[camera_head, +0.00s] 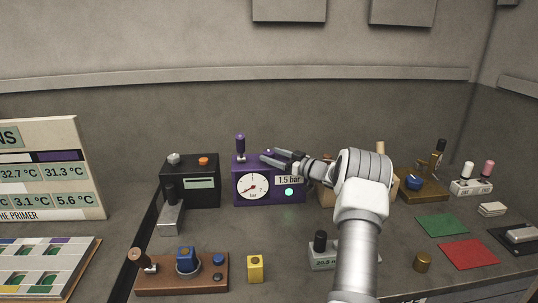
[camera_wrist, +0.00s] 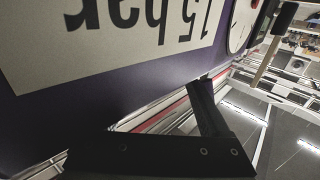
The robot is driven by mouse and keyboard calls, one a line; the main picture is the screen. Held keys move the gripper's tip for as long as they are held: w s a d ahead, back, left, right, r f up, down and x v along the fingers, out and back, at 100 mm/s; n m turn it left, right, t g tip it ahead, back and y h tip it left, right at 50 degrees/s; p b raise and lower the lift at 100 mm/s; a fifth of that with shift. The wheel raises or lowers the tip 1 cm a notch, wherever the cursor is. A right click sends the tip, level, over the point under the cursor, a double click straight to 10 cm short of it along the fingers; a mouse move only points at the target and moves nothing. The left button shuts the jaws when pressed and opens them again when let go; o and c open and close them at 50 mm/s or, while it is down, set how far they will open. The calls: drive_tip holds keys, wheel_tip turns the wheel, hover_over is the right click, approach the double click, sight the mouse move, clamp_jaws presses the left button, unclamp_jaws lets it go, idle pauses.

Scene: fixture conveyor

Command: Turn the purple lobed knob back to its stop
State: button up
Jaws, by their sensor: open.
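The purple box (camera_head: 268,196) stands at the back of the bench in the head view, with a round gauge (camera_head: 252,186), a 1.5 bar label (camera_head: 289,180) and a lit green spot on its front. A small purple knob (camera_head: 268,151) shows on its top, mostly hidden by my fingers; its lobes and angle cannot be made out. My gripper (camera_head: 267,154) is open, its fingers reaching left over the box top around or beside the knob. In the wrist view, the box's label (camera_wrist: 110,40) and part of the gauge (camera_wrist: 241,25) appear upside down near the dark fingers; no knob shows.
A purple upright post (camera_head: 240,146) rises from the box's left end, close to my fingertips. A black box (camera_head: 190,183) with grey and orange knobs stands left. A wooden base (camera_head: 190,283) and yellow block (camera_head: 255,269) are in front. Several fixtures stand right.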

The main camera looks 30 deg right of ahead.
drive_tip(key=v, duration=1.5)
drive_tip(key=w+a+r+m+g+h, duration=0.1)
drive_tip(key=w+a+r+h, duration=0.25)
drive_tip(key=a+r, duration=0.3)
drive_tip(key=w+a+r+m+h, duration=0.1)
drive_tip(key=w+a+r+h, duration=0.3)
drive_tip(key=r, duration=0.4)
drive_tip(key=s+a+r+m+g+h+p, duration=0.1)
drive_tip(key=s+a+r+m+g+h, duration=0.15)
drive_tip(key=s+a, duration=0.6)
drive_tip(key=s+a+f+g+y+p, duration=0.1)
drive_tip(key=s+a+g, duration=0.3)
drive_tip(key=s+a, duration=0.6)
drive_tip(key=s+a+f+g+y+p, duration=0.2)
drive_tip(key=s+a, duration=0.8)
drive_tip(key=s, duration=0.8)
drive_tip(key=shift+a+g+y+p, duration=0.35)
drive_tip(key=shift+g+p, duration=0.25)
drive_tip(key=shift+g, duration=0.35)
